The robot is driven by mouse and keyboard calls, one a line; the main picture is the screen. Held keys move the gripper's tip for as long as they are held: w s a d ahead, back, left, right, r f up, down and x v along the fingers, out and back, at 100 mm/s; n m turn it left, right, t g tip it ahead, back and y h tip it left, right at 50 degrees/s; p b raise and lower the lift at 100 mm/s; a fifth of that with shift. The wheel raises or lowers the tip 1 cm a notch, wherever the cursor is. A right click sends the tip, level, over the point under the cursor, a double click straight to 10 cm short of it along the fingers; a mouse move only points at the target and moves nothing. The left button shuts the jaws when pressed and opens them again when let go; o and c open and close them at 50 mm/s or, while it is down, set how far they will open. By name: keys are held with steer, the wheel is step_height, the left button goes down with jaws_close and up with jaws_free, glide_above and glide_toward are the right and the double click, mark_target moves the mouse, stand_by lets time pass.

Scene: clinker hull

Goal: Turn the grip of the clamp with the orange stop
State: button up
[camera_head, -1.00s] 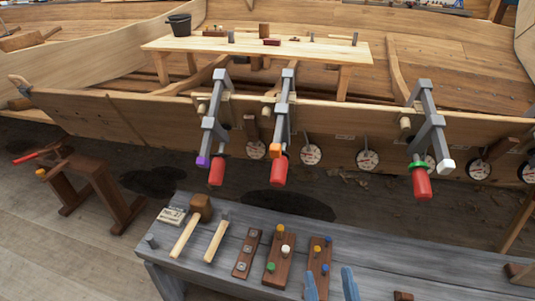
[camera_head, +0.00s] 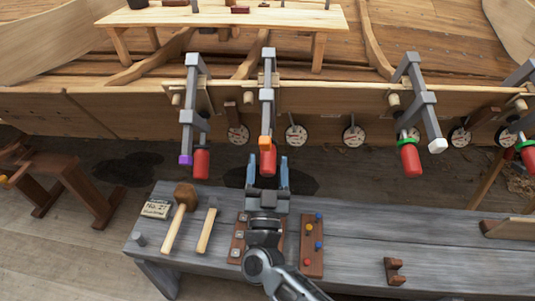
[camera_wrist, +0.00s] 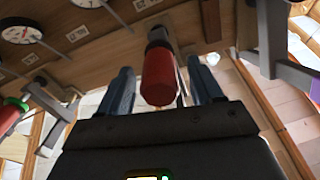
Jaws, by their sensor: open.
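The clamp with the orange stop (camera_head: 265,142) hangs on the hull's plank edge in the head view, with its grey bar above and its red grip (camera_head: 268,161) below. My gripper (camera_head: 268,168) is open, its two blue fingers on either side of the red grip in that view. In the wrist view the red grip (camera_wrist: 158,78) stands between the two fingers of my gripper (camera_wrist: 158,88), with a visible gap on each side. Whether the fingertips reach fully around the grip is hard to tell. The orange stop does not show clearly in the wrist view.
A clamp with a purple stop (camera_head: 186,160) hangs to the left, one with a green stop (camera_head: 408,141) to the right. Below is a grey bench (camera_head: 350,235) with a mallet (camera_head: 180,212), a chisel-like tool (camera_head: 207,230) and a peg board (camera_head: 312,250). Round dials (camera_head: 296,135) line the hull.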

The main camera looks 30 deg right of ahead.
steer(key=shift+x, duration=1.2)
steer(key=c, duration=1.1)
steer(key=shift+o, duration=0.2)
steer(key=shift+m, duration=0.3)
steer(key=m+b, duration=0.1)
steer(key=m, duration=0.2)
steer(key=shift+f+m+b, duration=0.15)
steer(key=shift+m+b, duration=0.15)
steer(key=shift+b, duration=0.1)
steer(key=m+b, duration=0.2)
steer(key=m, duration=0.3)
steer(key=shift+g, duration=0.3)
